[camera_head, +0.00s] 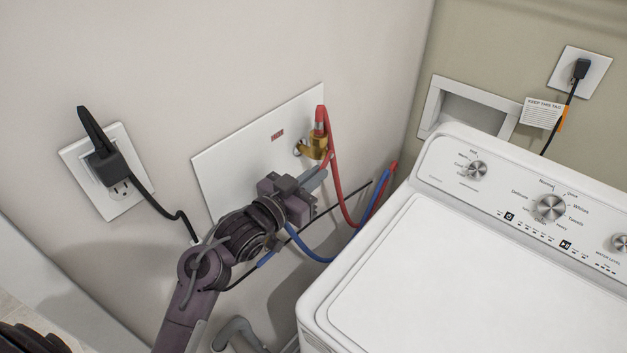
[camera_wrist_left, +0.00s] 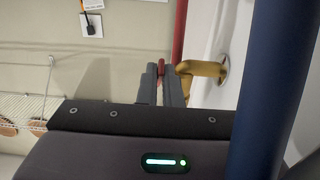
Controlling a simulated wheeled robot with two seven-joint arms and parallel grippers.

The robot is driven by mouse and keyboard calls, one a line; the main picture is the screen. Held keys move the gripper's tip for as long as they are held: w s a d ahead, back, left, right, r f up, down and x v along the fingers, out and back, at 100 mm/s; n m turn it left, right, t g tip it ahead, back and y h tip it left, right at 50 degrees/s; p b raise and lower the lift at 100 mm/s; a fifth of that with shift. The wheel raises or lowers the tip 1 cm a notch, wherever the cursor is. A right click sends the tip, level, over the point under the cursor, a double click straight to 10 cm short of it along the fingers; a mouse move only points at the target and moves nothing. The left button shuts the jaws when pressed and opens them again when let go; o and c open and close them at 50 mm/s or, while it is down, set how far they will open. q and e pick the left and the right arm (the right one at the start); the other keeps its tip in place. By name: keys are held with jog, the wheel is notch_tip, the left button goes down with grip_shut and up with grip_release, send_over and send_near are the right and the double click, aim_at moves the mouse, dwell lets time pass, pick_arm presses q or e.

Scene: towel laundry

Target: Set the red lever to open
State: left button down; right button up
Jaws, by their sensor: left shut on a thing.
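The brass valve (camera_head: 315,148) sticks out of a white wall plate (camera_head: 236,150), with a red hose at its top. It also shows in the wrist view (camera_wrist_left: 205,69). The red lever (camera_wrist_left: 161,69) shows as a small red tip between the two grey fingers of my left gripper (camera_wrist_left: 162,84). The fingers are shut on it, close beside the brass valve. In the head view my left gripper (camera_head: 325,167) is just below the valve and hides most of the lever. I cannot tell the lever's setting. My right gripper is not in view.
The red hose (camera_head: 336,180) drops close to my left gripper. A blue hose (camera_head: 312,254) hangs below it, and shows large in the wrist view (camera_wrist_left: 262,90). A white washer (camera_head: 470,270) stands at the right. A plugged outlet (camera_head: 110,175) is at the left.

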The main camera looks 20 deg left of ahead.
pick_arm(q)
jog(key=c, duration=1.6)
grip_release()
jog(key=b+v, duration=0.2)
jog(key=v, duration=0.5)
jog(key=shift+s+a+b, duration=0.2)
jog(key=shift+s+b, duration=0.15)
jog(key=shift+o, duration=0.4)
